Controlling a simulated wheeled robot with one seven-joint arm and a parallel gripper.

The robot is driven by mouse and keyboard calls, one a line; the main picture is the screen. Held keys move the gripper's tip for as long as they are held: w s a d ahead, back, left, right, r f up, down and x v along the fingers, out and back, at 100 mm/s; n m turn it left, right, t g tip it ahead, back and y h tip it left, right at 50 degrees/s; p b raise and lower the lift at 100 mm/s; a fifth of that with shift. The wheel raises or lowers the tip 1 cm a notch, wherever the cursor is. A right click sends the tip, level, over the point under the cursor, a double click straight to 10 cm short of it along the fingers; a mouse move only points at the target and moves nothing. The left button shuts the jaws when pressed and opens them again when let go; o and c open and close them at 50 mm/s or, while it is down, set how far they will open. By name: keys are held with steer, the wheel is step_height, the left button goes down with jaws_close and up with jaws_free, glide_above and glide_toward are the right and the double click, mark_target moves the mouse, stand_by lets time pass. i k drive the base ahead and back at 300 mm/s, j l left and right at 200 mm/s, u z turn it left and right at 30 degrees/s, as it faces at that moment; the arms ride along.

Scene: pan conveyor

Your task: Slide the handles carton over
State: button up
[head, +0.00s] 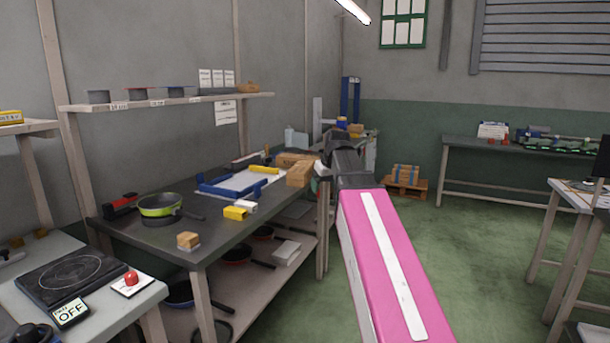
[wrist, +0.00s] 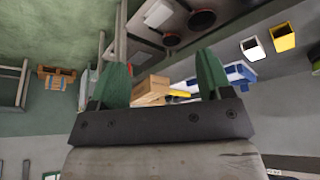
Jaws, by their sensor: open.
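A brown cardboard carton (head: 299,174) stands at the right end of the dark workbench, and a longer, flatter carton (head: 292,159) lies just behind it. I cannot read a label on either, so I cannot tell which is the handles carton. My gripper (head: 322,168) is beside the bench's right edge, close to the nearer carton, mostly hidden by my arm. In the wrist view, my gripper (wrist: 163,66) has its two green fingers spread wide and empty. A carton (wrist: 150,90) shows beyond the fingers, between them and apart from them.
A blue-edged tray (head: 240,183), a green pan (head: 162,205), yellow and white bins (head: 234,213) and a small wooden block (head: 188,240) occupy the bench (head: 170,235). Pans lie on its lower shelf. A pallet with boxes (head: 405,182) stands on the floor.

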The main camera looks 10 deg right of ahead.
mark_target(299, 174)
steer(key=i+j+z, duration=0.1)
steer(key=i+z, duration=0.35)
steer(key=i, duration=0.55)
